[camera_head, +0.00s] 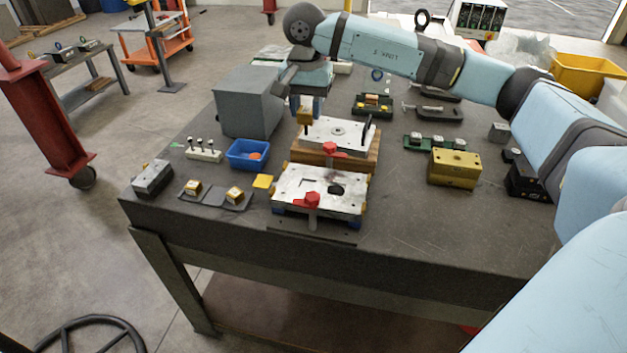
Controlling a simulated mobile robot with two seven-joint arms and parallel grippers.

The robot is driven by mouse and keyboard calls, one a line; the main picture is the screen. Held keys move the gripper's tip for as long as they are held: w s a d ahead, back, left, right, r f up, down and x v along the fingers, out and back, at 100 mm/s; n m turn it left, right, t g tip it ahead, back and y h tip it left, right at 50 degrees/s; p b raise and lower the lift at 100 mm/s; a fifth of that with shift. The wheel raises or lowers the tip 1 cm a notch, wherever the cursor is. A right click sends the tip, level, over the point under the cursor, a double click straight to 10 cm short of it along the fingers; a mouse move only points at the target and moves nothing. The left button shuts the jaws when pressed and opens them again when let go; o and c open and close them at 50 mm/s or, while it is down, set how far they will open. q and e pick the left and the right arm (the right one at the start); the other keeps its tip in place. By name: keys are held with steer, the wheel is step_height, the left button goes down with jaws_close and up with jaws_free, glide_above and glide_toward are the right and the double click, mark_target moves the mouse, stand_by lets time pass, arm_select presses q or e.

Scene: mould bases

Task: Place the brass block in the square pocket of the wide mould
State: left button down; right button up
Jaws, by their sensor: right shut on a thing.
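My right gripper (305,103) points down and is shut on a small brass block (304,117). It holds the block at the left end of the rear mould base (350,127), which sits on a wooden board. Whether the block touches that mould cannot be told. A second, nearer mould base (290,191) has a dark opening, a thin outlined recess and a red knob at its front. Which of the two is the wide mould, and where its square pocket lies, is not clear from here. My left gripper is out of view.
A grey box (246,100) stands close left of the gripper. A large brass block (454,171) stands right. The table's front right is clear.

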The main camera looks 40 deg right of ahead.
mark_target(308, 186)
step_height(308, 186, down, 18)
steer(key=shift+f+p, duration=0.1)
steer(key=shift+p, duration=0.9)
steer(key=shift+f, duration=0.2)
steer(key=shift+f+b, duration=0.25)
steer(key=shift+b, duration=0.05)
steer(key=o, duration=1.1)
steer(key=shift+r, duration=0.1)
steer(key=shift+c, duration=0.2)
steer(key=shift+r, duration=0.1)
